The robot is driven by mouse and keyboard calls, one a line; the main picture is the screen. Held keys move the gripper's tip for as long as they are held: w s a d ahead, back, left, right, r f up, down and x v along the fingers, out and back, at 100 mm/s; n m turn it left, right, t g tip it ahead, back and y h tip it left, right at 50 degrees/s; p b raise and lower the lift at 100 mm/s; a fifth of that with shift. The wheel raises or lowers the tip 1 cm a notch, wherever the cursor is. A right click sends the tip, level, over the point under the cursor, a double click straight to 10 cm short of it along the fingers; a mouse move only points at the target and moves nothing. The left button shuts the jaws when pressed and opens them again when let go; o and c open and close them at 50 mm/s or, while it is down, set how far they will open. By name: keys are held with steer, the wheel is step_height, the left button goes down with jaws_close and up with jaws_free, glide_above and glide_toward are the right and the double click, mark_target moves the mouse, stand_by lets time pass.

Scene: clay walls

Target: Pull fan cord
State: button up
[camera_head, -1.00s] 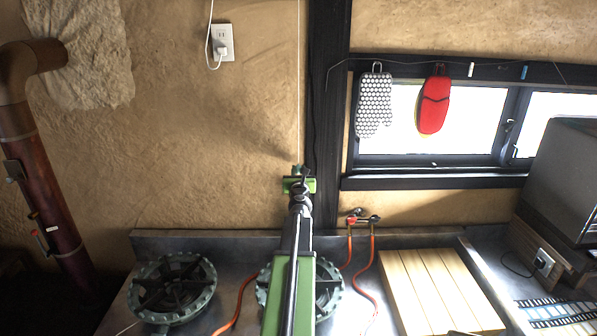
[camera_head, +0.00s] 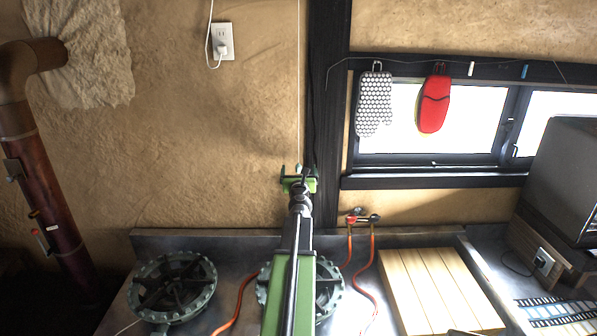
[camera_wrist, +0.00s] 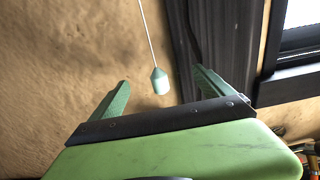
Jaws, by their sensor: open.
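The fan cord (camera_head: 298,80) hangs straight down as a thin pale line in front of the clay wall in the head view. In the wrist view the cord (camera_wrist: 147,35) ends in a small pale green pull knob (camera_wrist: 159,82). My gripper (camera_head: 298,172) is open in the head view, at the cord's lower end. In the wrist view my gripper (camera_wrist: 155,88) has its two green fingers spread apart, with the knob between them in the picture and touching neither. How far the knob is in depth I cannot tell. The fan is out of view.
A dark wooden post (camera_head: 328,110) stands just right of the cord. Gas burners (camera_head: 172,287) and a slatted wooden board (camera_head: 437,290) sit on the counter below. A red mitt (camera_head: 433,104) and a dotted mitt (camera_head: 374,103) hang by the window.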

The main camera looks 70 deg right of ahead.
steer(key=v, duration=0.7)
steer(key=shift+s+a, duration=0.15)
steer(key=shift+a, duration=0.1)
